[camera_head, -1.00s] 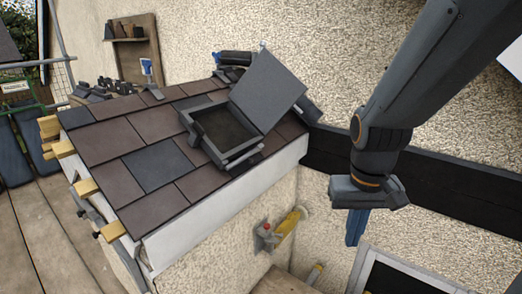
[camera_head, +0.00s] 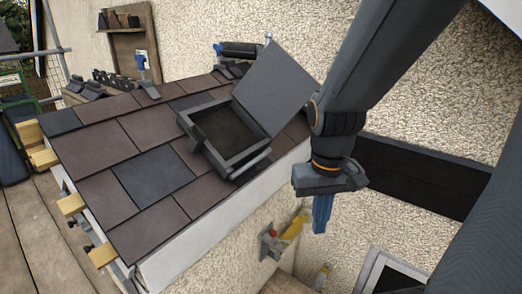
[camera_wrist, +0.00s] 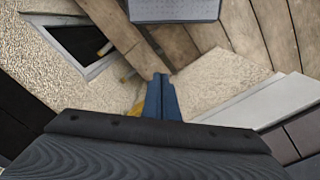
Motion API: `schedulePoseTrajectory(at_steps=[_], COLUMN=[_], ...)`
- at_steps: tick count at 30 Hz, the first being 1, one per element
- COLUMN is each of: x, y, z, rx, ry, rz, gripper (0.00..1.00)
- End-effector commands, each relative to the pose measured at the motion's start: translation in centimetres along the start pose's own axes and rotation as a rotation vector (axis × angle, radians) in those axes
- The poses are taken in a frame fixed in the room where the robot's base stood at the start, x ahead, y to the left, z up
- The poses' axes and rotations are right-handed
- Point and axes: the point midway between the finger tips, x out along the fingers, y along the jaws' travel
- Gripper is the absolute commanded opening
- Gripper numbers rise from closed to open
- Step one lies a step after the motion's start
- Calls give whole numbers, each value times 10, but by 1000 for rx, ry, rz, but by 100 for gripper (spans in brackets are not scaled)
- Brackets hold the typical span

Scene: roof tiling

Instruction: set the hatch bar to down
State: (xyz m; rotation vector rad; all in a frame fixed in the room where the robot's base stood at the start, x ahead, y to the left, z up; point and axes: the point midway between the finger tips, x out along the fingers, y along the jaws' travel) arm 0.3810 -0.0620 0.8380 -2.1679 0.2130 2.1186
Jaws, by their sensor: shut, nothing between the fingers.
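The roof hatch (camera_head: 227,137) is set in the small tiled roof. Its dark grey lid (camera_head: 272,72) stands open, tilted up at the back right of the frame. I cannot clearly tell the hatch bar apart from the dark frame and lid. My gripper (camera_head: 322,214) hangs to the right of the hatch, beyond the roof's white edge, pointing down. Its blue fingers are together with nothing between them, and they also show in the wrist view (camera_wrist: 161,98). The hatch is not in the wrist view.
Brown and dark tiles (camera_head: 155,175) cover the roof around the hatch. A rendered wall (camera_head: 215,30) stands behind.

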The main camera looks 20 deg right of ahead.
Motion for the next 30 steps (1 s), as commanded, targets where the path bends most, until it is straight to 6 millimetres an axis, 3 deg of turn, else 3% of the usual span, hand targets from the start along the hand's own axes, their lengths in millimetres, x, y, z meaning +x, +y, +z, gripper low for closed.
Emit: schedulePoseTrajectory(at_steps=[5,9,12,16,20,24,30], x=[-29,-61,-81,-105,-123,-133,-137], y=[37,59,59,42,14,-13,-31], z=[-43,-96,-130,-160,-170,-163,-153], rx=[-77,-201,-310,-464,-607,-720,-793], ry=[136,304,415,535,611,641,646], rz=[108,170,166,97,-20,-149,-248], gripper=[0,0,0,0,0,0,0])
